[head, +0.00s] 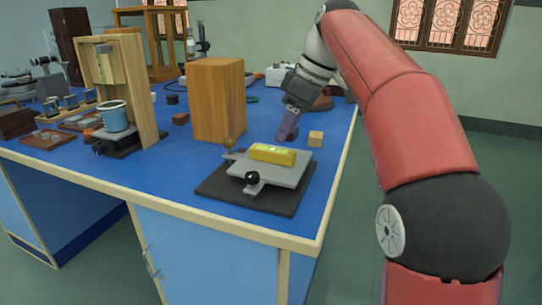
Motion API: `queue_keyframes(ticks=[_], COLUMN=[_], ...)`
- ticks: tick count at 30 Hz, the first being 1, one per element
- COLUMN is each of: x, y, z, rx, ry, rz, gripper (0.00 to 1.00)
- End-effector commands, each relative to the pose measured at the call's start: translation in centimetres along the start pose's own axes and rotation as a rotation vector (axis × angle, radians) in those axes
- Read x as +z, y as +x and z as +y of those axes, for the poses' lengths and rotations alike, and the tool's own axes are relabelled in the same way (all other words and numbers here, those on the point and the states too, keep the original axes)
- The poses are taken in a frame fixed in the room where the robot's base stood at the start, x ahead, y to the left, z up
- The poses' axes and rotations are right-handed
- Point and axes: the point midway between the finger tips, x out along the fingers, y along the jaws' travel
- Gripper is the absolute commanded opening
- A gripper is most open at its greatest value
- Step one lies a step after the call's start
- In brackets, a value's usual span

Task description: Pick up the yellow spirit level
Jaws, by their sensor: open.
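The yellow spirit level (272,154) lies on a grey levelling platform (291,176) near the front right corner of the blue bench top. The platform stands on a dark base plate (234,199) and has a black knob at its front and a brass-coloured knob at its back left. My gripper (285,136) is above and behind the level, pointing down and slightly left. It is open and holds nothing that I can see. Its fingers overlap in this view, so the gap between them is hidden. I cannot tell its exact height above the bench.
A blue-banded cup (115,115) and a wooden frame (139,75) are farther left. The bench's right edge (340,165) is close to the platform.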

Motion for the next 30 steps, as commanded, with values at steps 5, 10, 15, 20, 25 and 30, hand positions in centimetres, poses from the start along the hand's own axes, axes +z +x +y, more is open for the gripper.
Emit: queue_keyframes(ticks=[5, 10, 15, 20, 25, 30], x=[-0.1, -0.6, -0.6, -0.6, -0.6, -0.6], y=[2.3, 4.9, 6.4, 6.4, 6.4, 6.5], z=[-0.1, -0.2, -0.1, -0.1, -0.1, -0.1], rx=[0.000, -0.001, 0.002, 0.003, 0.003, 0.003], ry=[0.001, 0.001, 0.001, 0.002, 0.002, 0.002], rz=[-0.001, -0.002, -0.001, -0.001, -0.001, -0.001], gripper=[0.51, 0.51, 0.51, 0.51, 0.51, 0.51])
